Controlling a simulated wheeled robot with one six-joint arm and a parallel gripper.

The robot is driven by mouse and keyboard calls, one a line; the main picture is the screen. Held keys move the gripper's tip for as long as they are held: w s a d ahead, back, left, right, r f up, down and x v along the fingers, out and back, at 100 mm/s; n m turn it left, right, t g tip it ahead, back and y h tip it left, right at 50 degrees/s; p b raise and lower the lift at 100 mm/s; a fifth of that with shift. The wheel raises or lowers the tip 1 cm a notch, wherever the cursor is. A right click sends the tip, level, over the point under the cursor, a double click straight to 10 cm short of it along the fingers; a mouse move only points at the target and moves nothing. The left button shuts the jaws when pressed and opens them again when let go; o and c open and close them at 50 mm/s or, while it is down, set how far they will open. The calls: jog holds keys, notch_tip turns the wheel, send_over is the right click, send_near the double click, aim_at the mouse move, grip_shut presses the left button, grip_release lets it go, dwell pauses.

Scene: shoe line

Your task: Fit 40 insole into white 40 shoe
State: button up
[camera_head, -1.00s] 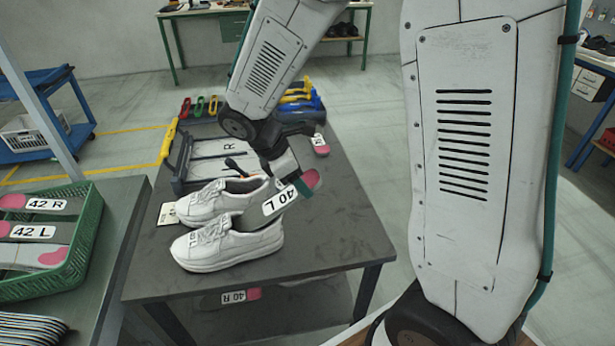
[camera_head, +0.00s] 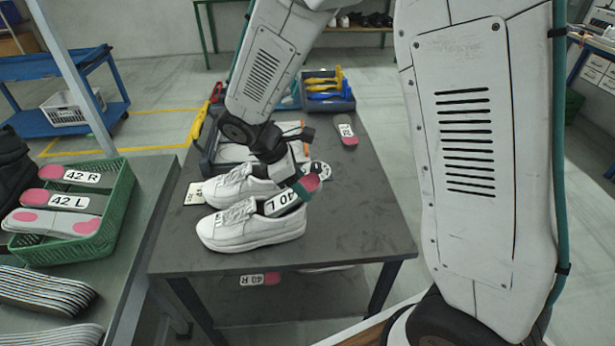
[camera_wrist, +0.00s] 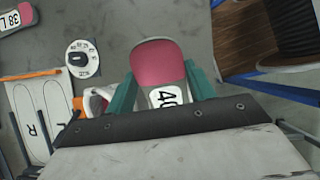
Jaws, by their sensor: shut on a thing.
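My gripper (camera_head: 304,190) is shut on the 40 L insole (camera_head: 284,201), near its pink heel end. It holds the insole tilted, with the toe end down at the opening of the nearer white shoe (camera_head: 250,231). The toe end is hidden, so I cannot tell how far inside it is. A second white shoe (camera_head: 238,185) stands just behind. In the wrist view the pink heel (camera_wrist: 158,64) shows between the teal fingers, with the label partly cut off. Part of a white shoe (camera_wrist: 97,101) shows beside the left finger. Shoe size marks are not readable.
The dark table (camera_head: 350,220) is clear to the right. Behind the shoes lie a round dial (camera_wrist: 83,58), an insole board (camera_wrist: 38,112) and a 38 L insole (camera_head: 346,131). A green crate (camera_head: 115,220) of 42 insoles is at left. A 40 R insole (camera_head: 258,279) lies below the tabletop.

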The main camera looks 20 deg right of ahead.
aim_at(278, 203)
jog(key=shift+y, duration=0.4)
jog(key=shift+w+a+f, duration=0.2)
jog(key=shift+a+f, duration=0.2)
jog(key=shift+a, duration=0.6)
jog(key=shift+w+a+f, duration=0.25)
jog(key=shift+a+f, duration=0.15)
jog(key=shift+a, duration=0.55)
jog(key=shift+w+a+f, duration=0.2)
jog(key=shift+a+f, duration=0.2)
jog(key=shift+a, duration=0.6)
jog(key=shift+f+y, duration=0.4)
jog(key=shift+f, duration=0.4)
jog(key=o, duration=1)
jog(key=shift+o, duration=0.2)
jog(key=shift+r, duration=0.1)
jog(key=shift+r, duration=1.45)
jog(key=shift+a, duration=0.1)
